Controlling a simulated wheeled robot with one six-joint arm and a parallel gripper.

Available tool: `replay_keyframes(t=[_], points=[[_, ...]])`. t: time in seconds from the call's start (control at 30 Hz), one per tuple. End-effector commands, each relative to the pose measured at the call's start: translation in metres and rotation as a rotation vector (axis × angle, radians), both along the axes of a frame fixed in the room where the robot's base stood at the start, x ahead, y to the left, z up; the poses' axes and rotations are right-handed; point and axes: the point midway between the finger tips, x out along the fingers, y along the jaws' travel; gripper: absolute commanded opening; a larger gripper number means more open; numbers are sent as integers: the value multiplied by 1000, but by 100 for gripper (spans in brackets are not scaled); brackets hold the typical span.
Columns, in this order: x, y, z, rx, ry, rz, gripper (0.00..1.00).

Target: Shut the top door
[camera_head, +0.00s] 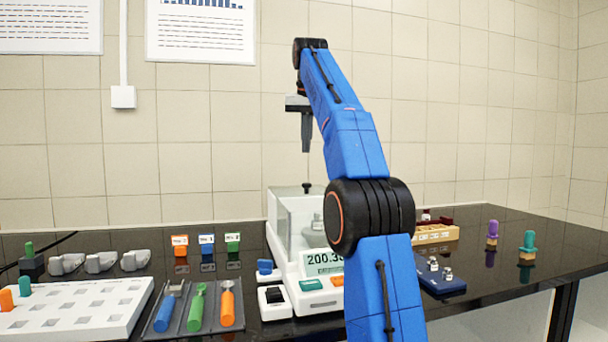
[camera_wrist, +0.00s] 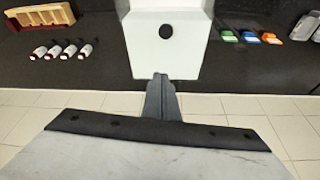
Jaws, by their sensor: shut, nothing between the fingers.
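The white balance (camera_head: 283,281) stands on the black bench with a clear-walled weighing chamber. A black knob (camera_head: 306,187) stands on top of the chamber. In the wrist view the pale top panel (camera_wrist: 145,62) lies below me with the round black knob (camera_wrist: 166,31) on it. I cannot tell how far the top door is open. My gripper (camera_head: 306,150) points down above the chamber, shut and empty, clear of the knob. In the wrist view my gripper (camera_wrist: 160,76) shows at the panel's edge. A metal weight (camera_head: 317,224) is inside the chamber. My arm hides the balance's right side.
A tool tray (camera_head: 190,328) and a white rack (camera_head: 95,295) lie to the left. Labelled blocks (camera_head: 207,244) stand behind them. A wooden rack (camera_head: 440,234) and a blue weight tray (camera_head: 443,284) lie to the right. The tiled wall is behind.

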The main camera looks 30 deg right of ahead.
Motion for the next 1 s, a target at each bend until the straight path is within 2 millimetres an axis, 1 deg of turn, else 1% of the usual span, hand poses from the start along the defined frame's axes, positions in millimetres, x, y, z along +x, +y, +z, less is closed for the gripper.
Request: replay_keyframes(t=[0.17,0.37,0.57,0.7,0.77,1.0], points=[[4,-2,-15,1,2,0,0],[11,-5,-39,1,3,0,0],[21,-10,-67,1,2,0,0],[29,-13,-91,1,3,0,0],[19,-9,-87,0,-1,0,0],[1,0,-92,0,-1,0,0]])
